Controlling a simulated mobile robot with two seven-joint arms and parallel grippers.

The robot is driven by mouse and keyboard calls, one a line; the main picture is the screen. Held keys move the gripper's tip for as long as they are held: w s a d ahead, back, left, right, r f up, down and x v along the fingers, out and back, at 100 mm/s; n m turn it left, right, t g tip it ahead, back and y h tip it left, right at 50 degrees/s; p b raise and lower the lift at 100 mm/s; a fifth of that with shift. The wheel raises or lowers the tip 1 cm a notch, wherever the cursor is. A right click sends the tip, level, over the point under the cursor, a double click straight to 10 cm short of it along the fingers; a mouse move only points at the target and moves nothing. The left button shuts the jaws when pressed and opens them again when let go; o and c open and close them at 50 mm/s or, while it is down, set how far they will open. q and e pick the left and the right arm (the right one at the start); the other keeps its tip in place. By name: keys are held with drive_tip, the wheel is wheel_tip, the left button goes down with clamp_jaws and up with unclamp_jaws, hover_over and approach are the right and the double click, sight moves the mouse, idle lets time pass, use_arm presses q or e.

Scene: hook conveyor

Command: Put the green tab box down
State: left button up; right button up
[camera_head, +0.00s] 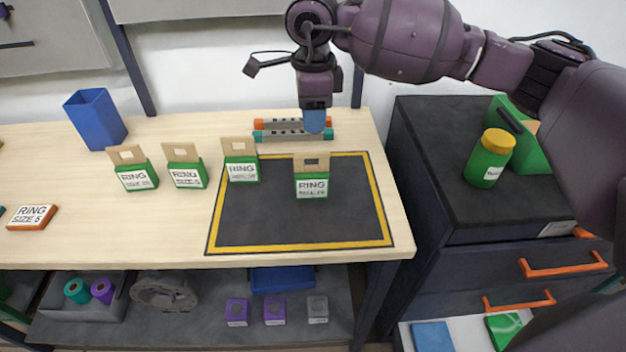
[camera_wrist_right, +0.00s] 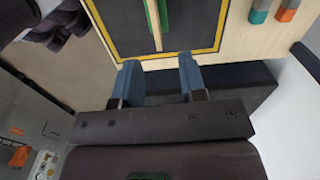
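A green tab box (camera_head: 311,188) with a tan tab and a white RING label stands upright on the dark, yellow-bordered mat (camera_head: 290,226). In the right wrist view its tan tab and green sides (camera_wrist_right: 155,22) show beyond the fingers. My right gripper (camera_head: 315,122) appears above and behind this box in the head view, apart from it. In the right wrist view my right gripper (camera_wrist_right: 159,66) has its blue fingers spread with nothing between them. Another green tab box (camera_head: 241,170) stands at the mat's left edge. My left gripper is out of view.
Two more green tab boxes (camera_head: 186,177) (camera_head: 136,178) stand left of the mat. A blue bin (camera_head: 96,119) is at the back left. An orange-and-teal rack (camera_head: 290,133) lies behind the mat. A dark cabinet (camera_head: 440,160) stands right. The mat's front is clear.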

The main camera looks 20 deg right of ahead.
sight(311, 153)
wheel_tip(311, 153, down, 6)
drive_tip(key=shift+r, duration=0.1)
drive_tip(key=f, duration=0.5)
drive_tip(key=shift+s+a+b, duration=0.2)
drive_tip(key=shift+a+b, duration=0.05)
drive_tip(key=shift+b, duration=0.1)
clamp_jaws()
